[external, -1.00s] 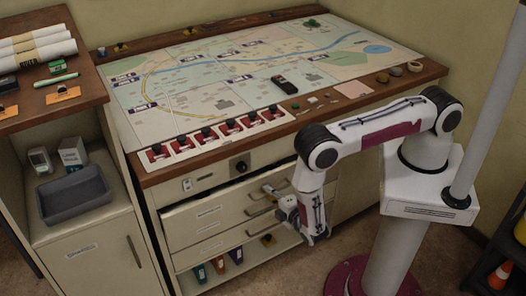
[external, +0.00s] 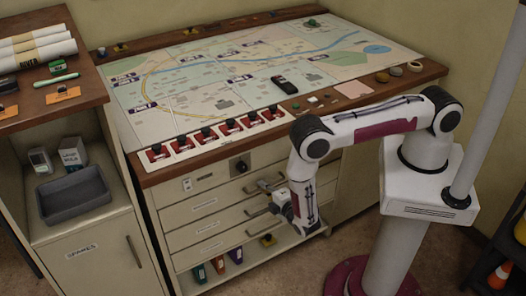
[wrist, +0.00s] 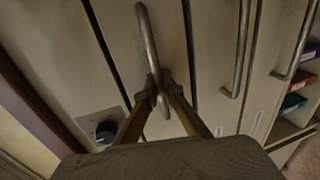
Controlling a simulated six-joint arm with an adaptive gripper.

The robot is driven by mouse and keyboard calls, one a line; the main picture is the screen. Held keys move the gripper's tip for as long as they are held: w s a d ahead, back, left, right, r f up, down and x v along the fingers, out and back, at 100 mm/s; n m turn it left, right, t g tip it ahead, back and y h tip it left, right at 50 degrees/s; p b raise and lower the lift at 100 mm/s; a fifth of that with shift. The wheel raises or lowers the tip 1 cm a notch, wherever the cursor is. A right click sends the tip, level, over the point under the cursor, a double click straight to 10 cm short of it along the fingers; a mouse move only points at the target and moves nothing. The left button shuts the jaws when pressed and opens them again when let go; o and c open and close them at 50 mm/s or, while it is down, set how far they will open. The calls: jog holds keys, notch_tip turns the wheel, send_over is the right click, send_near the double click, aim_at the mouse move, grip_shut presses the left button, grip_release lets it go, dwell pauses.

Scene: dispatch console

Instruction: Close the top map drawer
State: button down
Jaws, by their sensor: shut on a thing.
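The top map drawer (external: 225,197) is the uppermost of the cream drawers under the map table. Its front looks flush, or nearly so, with the drawers below; a thin dark seam shows along its edge in the wrist view. My gripper (external: 272,196) is at the drawer's right part. In the wrist view my gripper (wrist: 156,92) has its two fingertips shut on the bar of the top drawer handle (wrist: 147,40). The drawer's inside is not visible.
The middle drawer handle (wrist: 240,60) and the lowest handle (wrist: 297,45) are beside my fingers. A dark knob (wrist: 105,130) sits on the panel above the drawer. An open shelf with coloured binders (external: 218,264) is below. The map table (external: 190,85) overhangs above.

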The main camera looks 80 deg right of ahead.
jog(key=shift+w+d, duration=0.1)
jog(key=shift+w, duration=0.15)
jog(key=c, duration=2.4)
grip_release()
jog(key=shift+c, duration=0.2)
jog(key=shift+s, duration=0.15)
jog(key=v, duration=1.2)
